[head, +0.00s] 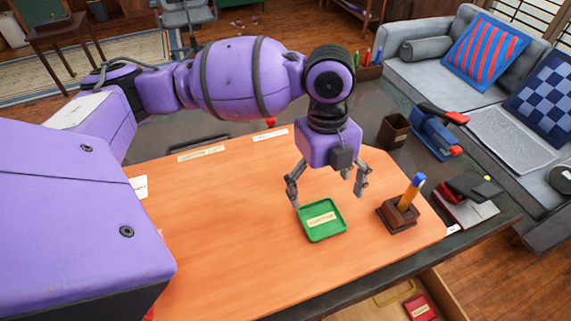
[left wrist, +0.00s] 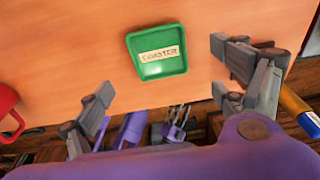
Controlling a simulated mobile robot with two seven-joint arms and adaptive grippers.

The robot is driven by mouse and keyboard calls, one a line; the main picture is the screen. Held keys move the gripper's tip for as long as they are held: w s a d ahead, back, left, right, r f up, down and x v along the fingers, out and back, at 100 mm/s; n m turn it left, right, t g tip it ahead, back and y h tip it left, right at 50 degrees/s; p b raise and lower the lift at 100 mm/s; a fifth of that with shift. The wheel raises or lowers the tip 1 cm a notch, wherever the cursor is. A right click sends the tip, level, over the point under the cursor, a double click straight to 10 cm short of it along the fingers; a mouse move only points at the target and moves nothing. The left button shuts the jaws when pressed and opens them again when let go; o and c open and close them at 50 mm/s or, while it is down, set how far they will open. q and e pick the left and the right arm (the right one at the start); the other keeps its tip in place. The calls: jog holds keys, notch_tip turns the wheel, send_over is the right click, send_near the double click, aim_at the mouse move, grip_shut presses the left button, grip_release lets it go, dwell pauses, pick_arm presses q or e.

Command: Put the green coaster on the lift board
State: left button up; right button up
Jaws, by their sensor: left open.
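The green coaster (head: 322,233), a square tray-like piece with a raised rim and a pale label, lies flat on the orange board (head: 230,230) on the dark desk. I cannot tell whether this orange board is the lift board. In the left wrist view the coaster (left wrist: 160,70) is upper centre, and its label reads like "COASTER". My left gripper (head: 327,199) points down above the coaster's far side, with its fingers spread and nothing between them. The fingers (left wrist: 163,92) also show apart in the left wrist view.
A brown holder (head: 388,216) with a blue-ended orange pen stands close right of the gripper. A dark cup (head: 394,132), a blue-and-red tool (head: 432,135) and books (head: 466,211) lie farther right. An open drawer (head: 385,303) is below. The board's left half is mostly clear.

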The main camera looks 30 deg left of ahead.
pick_arm(q)
jog(key=r, duration=0.5)
jog(key=shift+w+a+r, duration=0.1)
jog(key=shift+w+a, duration=0.2)
